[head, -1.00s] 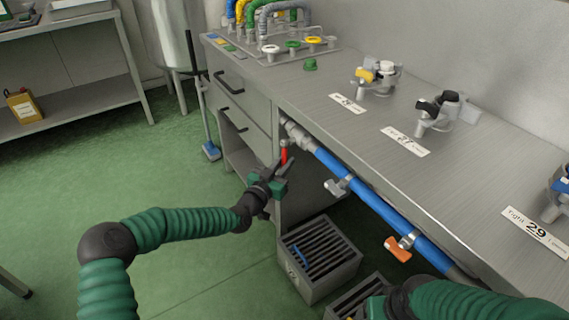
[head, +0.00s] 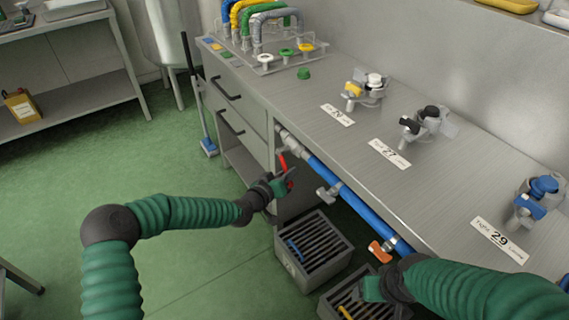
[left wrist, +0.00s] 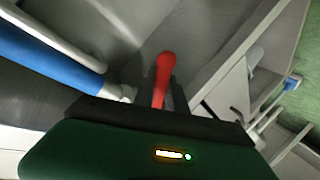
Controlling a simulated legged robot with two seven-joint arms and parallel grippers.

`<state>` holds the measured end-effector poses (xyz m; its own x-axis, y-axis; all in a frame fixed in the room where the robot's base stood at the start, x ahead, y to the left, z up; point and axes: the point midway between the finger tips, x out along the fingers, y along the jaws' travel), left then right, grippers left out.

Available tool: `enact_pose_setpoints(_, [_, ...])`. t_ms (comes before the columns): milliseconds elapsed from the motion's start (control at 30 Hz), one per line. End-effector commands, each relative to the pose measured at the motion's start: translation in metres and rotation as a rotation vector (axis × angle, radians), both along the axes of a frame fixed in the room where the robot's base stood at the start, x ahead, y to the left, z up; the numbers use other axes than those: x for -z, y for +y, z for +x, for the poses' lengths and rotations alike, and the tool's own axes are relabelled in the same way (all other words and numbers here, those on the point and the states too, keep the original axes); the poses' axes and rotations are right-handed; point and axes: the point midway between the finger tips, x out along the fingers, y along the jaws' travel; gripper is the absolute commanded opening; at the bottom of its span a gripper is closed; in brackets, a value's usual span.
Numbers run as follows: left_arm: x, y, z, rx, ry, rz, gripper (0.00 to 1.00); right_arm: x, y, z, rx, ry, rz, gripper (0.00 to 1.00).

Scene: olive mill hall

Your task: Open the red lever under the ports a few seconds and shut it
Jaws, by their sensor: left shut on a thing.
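The red lever (head: 283,162) is on the pipe fitting under the bench's front edge, near the left end of the blue pipe (head: 346,191). My left gripper (head: 287,179) is shut on this lever. In the left wrist view the red lever (left wrist: 164,78) stands up from between the dark fingers, which hide its lower part. The numbered ports (head: 368,88) stand on the bench top above. My right gripper (head: 372,288) is low at the front, over a crate; its fingers are too unclear to tell open from shut.
A grey lever (head: 328,195) and an orange lever (head: 380,251) hang along the pipe to the right. Two slotted grey crates, one of them on the left (head: 312,246), stand on the floor below. Drawers (head: 236,104) are left of the lever.

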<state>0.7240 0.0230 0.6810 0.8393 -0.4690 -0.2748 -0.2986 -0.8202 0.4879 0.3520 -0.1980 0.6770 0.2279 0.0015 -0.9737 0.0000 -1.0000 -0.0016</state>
Motion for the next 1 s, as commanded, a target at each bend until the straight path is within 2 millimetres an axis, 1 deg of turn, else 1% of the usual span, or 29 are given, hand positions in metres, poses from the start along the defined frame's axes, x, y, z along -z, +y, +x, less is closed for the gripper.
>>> enact_pose_setpoints(33, [-0.008, 0.001, -0.002, -0.004, 0.038, -0.025, 0.0, -0.013, 0.0, 0.0, 0.0, 0.0, 0.0, 0.73])
enact_pose_setpoints(400, [-0.025, -0.01, -0.016, -0.007, 0.32, -0.236, 0.0, -0.05, 0.0, 0.0, 0.0, 0.0, 0.0, 0.73])
enact_pose_setpoints(700, [-0.039, -0.014, -0.022, -0.008, 0.516, -0.377, 0.0, -0.068, 0.0, 0.0, 0.0, 0.0, 0.0, 0.73])
enact_pose_setpoints(1000, [-0.048, -0.016, -0.024, -0.009, 0.629, -0.461, 0.0, -0.077, 0.0, 0.0, 0.0, 0.0, 0.0, 0.73])
